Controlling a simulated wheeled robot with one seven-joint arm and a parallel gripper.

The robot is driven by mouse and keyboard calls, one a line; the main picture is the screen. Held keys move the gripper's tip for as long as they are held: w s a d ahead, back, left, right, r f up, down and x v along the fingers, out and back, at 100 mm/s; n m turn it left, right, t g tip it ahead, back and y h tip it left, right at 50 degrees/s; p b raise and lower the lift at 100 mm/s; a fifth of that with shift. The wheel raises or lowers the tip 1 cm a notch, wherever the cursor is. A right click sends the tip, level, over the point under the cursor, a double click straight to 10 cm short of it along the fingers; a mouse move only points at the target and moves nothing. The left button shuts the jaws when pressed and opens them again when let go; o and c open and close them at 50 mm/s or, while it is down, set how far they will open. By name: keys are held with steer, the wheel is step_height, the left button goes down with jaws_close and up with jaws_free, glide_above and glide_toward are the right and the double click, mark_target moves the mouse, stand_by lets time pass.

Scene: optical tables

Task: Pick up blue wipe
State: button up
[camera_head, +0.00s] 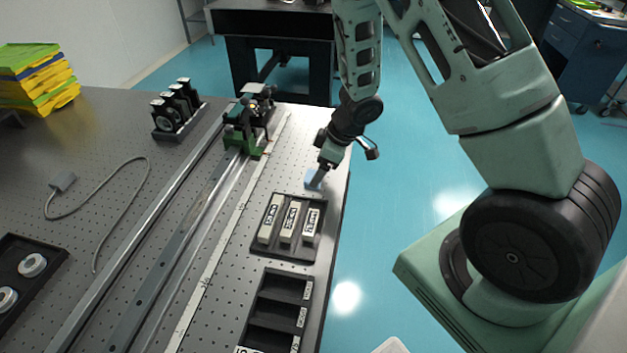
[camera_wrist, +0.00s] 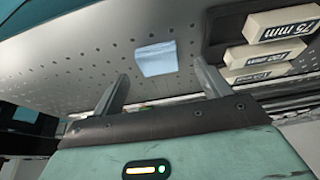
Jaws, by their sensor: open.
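The blue wipe (camera_wrist: 157,58) is a small light-blue folded square lying on the perforated optical table, near its right edge in the head view (camera_head: 312,179). My gripper (camera_head: 322,166) is right beside and above it in the head view, hiding part of it. In the wrist view my gripper (camera_wrist: 160,88) has its two fingers spread apart with nothing between them. The wipe shows just beyond the fingertips, roughly centred between them. I cannot tell the exact height of the fingers above the table.
A black tray with several white labelled blocks (camera_head: 289,222) lies close to the wipe; the blocks also show in the wrist view (camera_wrist: 275,40). An empty black tray (camera_head: 275,309) is nearer. A long metal rail (camera_head: 170,260) and a green-based optical mount (camera_head: 245,138) stand left.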

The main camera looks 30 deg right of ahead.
steer(key=shift+x, duration=1.6)
steer(key=shift+d+r, duration=0.1)
steer(key=shift+c, duration=0.3)
steer(key=c, duration=1.1)
steer(key=shift+o, duration=0.2)
step_height(320, 180, up, 10)
steer(key=p, duration=0.3)
steer(key=o, duration=0.5)
steer(key=c, duration=0.4)
steer(key=shift+w, duration=0.1)
